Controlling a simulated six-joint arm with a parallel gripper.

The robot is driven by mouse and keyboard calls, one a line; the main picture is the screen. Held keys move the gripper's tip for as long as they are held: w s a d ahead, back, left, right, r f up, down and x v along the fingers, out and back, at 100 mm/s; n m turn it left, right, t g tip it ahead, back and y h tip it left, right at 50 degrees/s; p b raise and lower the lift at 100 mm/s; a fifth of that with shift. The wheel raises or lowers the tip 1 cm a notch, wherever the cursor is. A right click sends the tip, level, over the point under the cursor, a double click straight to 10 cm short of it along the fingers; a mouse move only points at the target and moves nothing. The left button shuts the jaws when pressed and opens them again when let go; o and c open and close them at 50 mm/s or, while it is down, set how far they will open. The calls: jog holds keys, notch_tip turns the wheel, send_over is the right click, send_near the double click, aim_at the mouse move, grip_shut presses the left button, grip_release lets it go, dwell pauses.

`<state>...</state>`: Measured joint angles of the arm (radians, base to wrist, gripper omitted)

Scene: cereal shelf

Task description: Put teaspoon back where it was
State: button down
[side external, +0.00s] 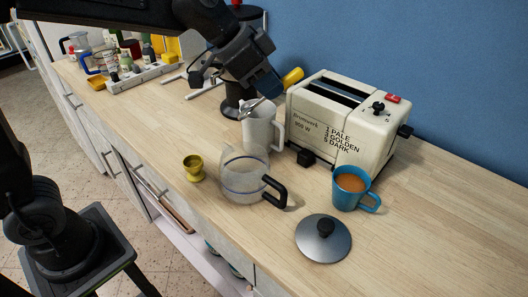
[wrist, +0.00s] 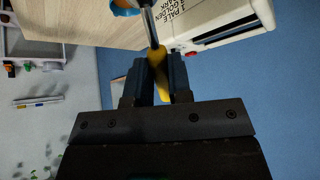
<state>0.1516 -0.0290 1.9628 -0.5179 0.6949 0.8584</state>
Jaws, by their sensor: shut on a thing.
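The teaspoon has a yellow handle (side external: 292,77) and a metal shaft (wrist: 150,27). My gripper (side external: 268,82) is shut on the yellow handle, which shows between the two fingers in the wrist view (wrist: 159,78). It holds the spoon above the counter, left of the toaster. A metal end (side external: 250,107) shows just over the rim of a tall white mug (side external: 260,133); whether it is inside the mug or only above it I cannot tell. The spoon's bowl is out of sight in the wrist view.
A cream toaster (side external: 345,125) stands right of the white mug. A glass jug (side external: 244,180) with a black handle stands in front of it. A blue mug (side external: 351,187) of brown drink, a round lid (side external: 323,240) and a yellow egg cup (side external: 194,168) stand nearby. The right counter is clear.

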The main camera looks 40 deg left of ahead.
jog(key=s+d+f+m+g+y, duration=0.2)
jog(key=s+d+f+m+g, duration=0.4)
jog(key=d+f, duration=0.3)
jog(key=m+y, duration=0.3)
jog(key=m, duration=0.2)
send_over(271, 256)
notch_tip(271, 256, down, 5)
jog(key=shift+f, duration=0.15)
jog(key=shift+f, duration=4.8)
jog(key=shift+f, duration=0.1)
jog(key=c, duration=1)
grip_release()
jog(key=shift+c, duration=0.2)
jog(key=shift+f, duration=0.1)
